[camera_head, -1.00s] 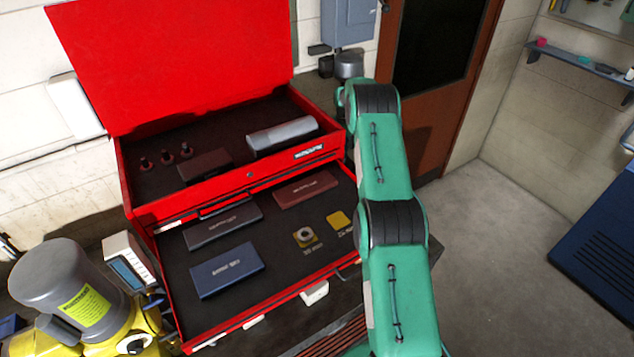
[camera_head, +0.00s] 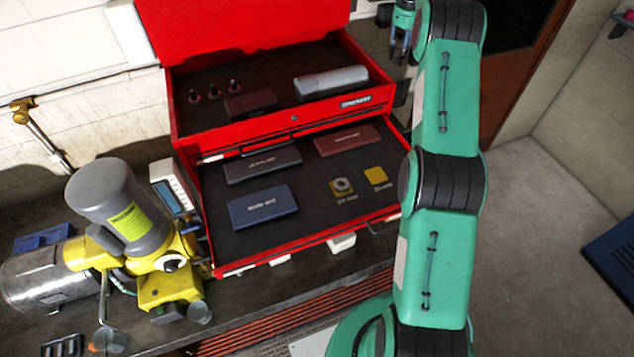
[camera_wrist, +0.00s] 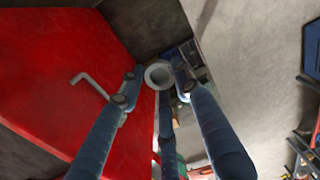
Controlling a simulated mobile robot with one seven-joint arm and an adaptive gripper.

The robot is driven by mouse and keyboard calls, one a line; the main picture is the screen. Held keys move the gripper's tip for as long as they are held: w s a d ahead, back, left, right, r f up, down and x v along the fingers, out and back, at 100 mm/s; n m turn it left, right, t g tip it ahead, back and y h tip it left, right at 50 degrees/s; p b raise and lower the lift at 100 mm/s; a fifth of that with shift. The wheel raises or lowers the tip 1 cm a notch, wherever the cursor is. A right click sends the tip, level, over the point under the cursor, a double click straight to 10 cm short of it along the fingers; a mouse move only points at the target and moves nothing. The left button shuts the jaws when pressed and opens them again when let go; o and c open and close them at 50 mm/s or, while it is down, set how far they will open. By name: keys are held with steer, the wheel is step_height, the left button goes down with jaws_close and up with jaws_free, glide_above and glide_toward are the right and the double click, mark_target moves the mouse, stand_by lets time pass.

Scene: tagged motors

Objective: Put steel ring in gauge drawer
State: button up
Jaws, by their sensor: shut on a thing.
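My gripper (camera_wrist: 158,80) is shut on a pale grey steel ring (camera_wrist: 159,75), held between its blue fingertips in the wrist view. In the head view my gripper (camera_head: 401,50) hangs at the top, right of the red tool chest; the ring cannot be made out there. The open gauge drawer (camera_head: 235,257) is pulled out below the chest's top tray, left of my arm. It has a dark lining with several flat cases, a yellow square (camera_head: 376,176) and another yellow square (camera_head: 342,186) bearing a round grey piece. My gripper is apart from the drawer.
The raised red lid (camera_head: 240,25) stands behind the top tray, which holds a grey case (camera_head: 331,82) and small dark pegs. A yellow and grey motor (camera_head: 120,205) stands left of the drawer on the dark bench. Open floor lies to the right.

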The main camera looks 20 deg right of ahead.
steer(key=shift+s+a+r, duration=0.2)
steer(key=shift+s+r, duration=0.05)
steer(key=shift+r, duration=0.9)
steer(key=shift+s+a+r, duration=0.2)
steer(key=shift+a+r, duration=0.05)
steer(key=shift+r, duration=0.85)
steer(key=shift+s+a+r, duration=0.2)
steer(key=shift+s+r, duration=0.05)
steer(key=shift+r, duration=0.9)
steer(key=s+a+r+n+b, duration=0.1)
steer(key=s+a+r+b, duration=0.1)
steer(key=s+a+r, duration=0.75)
steer(key=n+b, duration=0.3)
steer(key=b, duration=0.2)
glide_above(392, 207)
steer(key=s+a, duration=0.3)
step_height(392, 207, down, 11)
steer(key=f, duration=0.5)
steer(key=shift+w+f, duration=0.15)
steer(key=shift+w, duration=0.05)
